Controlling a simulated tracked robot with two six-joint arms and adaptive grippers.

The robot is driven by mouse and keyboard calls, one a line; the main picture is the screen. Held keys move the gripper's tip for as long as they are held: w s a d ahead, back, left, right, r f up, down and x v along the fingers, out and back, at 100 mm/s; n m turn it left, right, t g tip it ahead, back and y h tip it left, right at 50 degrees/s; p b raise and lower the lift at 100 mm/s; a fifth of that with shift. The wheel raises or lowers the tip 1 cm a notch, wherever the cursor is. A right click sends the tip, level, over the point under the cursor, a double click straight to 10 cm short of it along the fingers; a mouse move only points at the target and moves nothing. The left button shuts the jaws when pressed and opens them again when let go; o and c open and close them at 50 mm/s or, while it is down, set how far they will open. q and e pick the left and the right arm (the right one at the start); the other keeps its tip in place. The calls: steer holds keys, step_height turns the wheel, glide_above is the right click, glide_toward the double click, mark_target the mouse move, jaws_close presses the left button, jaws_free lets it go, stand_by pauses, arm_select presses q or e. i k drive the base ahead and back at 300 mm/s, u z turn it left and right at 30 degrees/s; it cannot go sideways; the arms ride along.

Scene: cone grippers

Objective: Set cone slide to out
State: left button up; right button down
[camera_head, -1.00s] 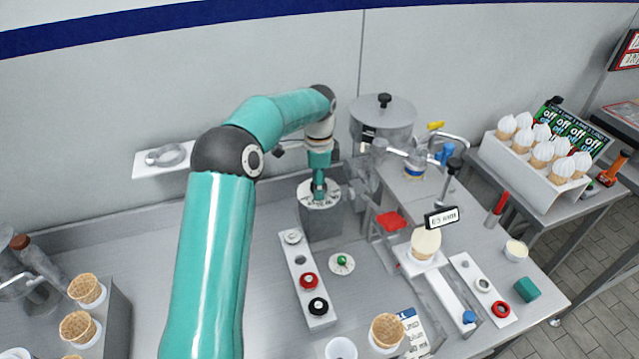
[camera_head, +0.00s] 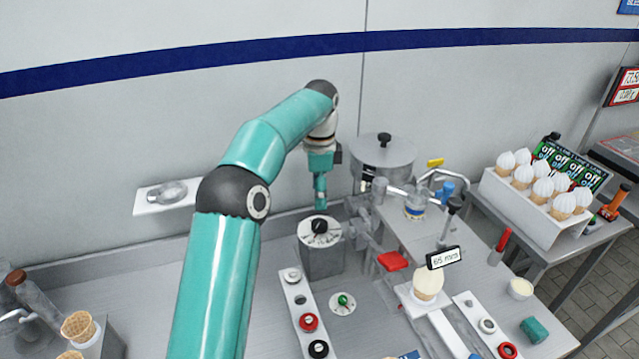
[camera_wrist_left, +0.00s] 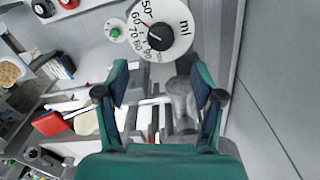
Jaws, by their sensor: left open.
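The cone slide (camera_head: 447,333) is a pale strip at the right of the bench, running towards the front edge. A filled cone (camera_head: 428,286) stands upright at its back end, in a white holder beside a small black display. The slide's front end is cut off by the frame. My left gripper (camera_head: 320,198) points down above a round white dial (camera_head: 307,238) with a black knob, apart from it and well left of the slide. In the left wrist view the gripper (camera_wrist_left: 159,85) is open and empty, with the dial (camera_wrist_left: 174,45) beyond its fingers. My right gripper is not in view.
A red lever (camera_head: 393,261) and a grey tap machine stand between the gripper and the slide. Left of them is a white button strip (camera_head: 300,291) and a green knob (camera_head: 343,300). A cone rack (camera_head: 510,196) stands on the side table at right.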

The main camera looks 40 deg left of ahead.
mark_target(417, 309)
steer(key=k, duration=1.5)
